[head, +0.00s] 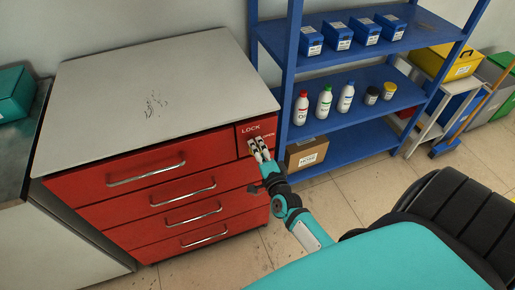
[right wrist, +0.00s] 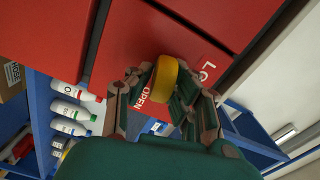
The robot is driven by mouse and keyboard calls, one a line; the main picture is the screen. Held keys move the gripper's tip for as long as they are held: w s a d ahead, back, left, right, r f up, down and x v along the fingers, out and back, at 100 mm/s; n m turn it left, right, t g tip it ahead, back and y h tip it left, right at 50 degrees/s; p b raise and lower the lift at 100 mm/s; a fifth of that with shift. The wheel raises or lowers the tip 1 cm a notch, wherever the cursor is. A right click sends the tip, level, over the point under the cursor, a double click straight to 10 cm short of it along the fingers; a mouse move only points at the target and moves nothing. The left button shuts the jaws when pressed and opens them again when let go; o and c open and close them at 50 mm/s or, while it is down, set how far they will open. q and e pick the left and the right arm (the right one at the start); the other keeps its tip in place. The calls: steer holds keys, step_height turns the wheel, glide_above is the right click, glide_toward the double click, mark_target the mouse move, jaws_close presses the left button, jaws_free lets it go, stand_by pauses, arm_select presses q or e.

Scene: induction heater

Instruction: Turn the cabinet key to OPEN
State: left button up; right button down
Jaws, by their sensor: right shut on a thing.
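The red cabinet (head: 130,180) has a small lock panel at its top right corner, marked LOCK at its top and OPEN to the right. My right gripper (head: 258,143) is at this panel, its fingers covering the key in the head view. In the right wrist view the yellow key head (right wrist: 166,76) sits between the fingers of my right gripper (right wrist: 165,92), which is shut on it. The LOCK and OPEN labels show on either side of the key. The key's exact angle is hard to tell. My left gripper is not in view.
A blue shelf (head: 335,135) with bottles, jars and blue boxes stands right of the cabinet. A cardboard box (head: 308,153) sits low on it, near my right arm. Open floor lies in front of the shelf.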

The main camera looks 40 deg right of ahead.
steer(key=shift+f+m, duration=0.15)
steer(key=shift+m, duration=0.95)
steer(key=shift+b, duration=0.3)
steer(key=c, duration=1.3)
jaws_free()
steer(key=shift+s, duration=0.1)
steer(key=v, duration=1.2)
steer(key=shift+d, duration=0.1)
